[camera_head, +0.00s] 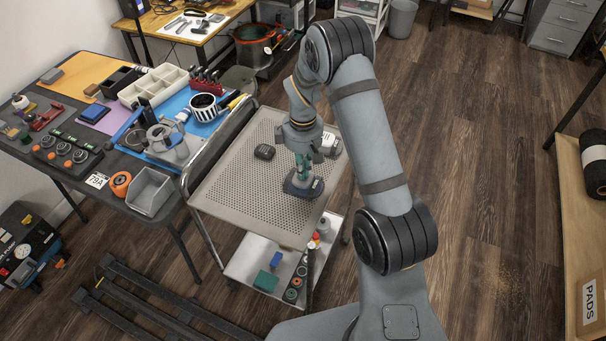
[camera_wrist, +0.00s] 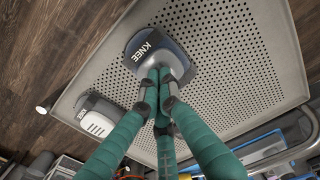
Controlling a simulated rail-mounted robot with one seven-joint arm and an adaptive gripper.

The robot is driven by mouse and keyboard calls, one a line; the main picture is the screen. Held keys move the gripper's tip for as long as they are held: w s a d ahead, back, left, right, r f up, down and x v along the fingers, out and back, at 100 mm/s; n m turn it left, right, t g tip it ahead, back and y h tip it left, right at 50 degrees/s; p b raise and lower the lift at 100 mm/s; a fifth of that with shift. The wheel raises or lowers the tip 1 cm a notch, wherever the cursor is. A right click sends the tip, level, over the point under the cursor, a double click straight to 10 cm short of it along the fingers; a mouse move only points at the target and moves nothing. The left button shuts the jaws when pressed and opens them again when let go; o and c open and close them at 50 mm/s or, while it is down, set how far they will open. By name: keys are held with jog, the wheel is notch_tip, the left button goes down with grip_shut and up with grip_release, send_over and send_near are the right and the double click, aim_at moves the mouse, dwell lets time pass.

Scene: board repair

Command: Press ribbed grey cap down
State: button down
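A dark blue-grey piece marked KNEE (camera_wrist: 145,48) lies on the perforated cart top. It also shows in the head view (camera_head: 303,187). A rounded grey cap is on it, mostly behind my fingertips. My gripper (camera_wrist: 160,78) has its teal fingers drawn together, tips at the cap; I cannot tell whether they touch it. In the head view my gripper (camera_head: 302,174) points straight down over this piece. A second similar piece with a ribbed pale grey cap (camera_wrist: 98,123) stands apart near the cart's edge. It also shows in the head view (camera_head: 330,145), partly behind my gripper.
A small dark object (camera_head: 264,152) lies on the cart top (camera_head: 240,190), left of my gripper. The rest of the cart top is bare. The crowded workbench (camera_head: 110,150) stands close on the left. The lower shelf (camera_head: 258,262) holds several small items.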

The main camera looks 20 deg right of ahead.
jog(key=shift+r, duration=0.1)
notch_tip(320, 180, up, 8)
jog(key=p, duration=0.6)
jog(key=shift+f, duration=0.2)
notch_tip(320, 180, down, 8)
jog(key=b, duration=0.6)
jog(key=shift+r, duration=0.1)
jog(key=shift+r, duration=0.1)
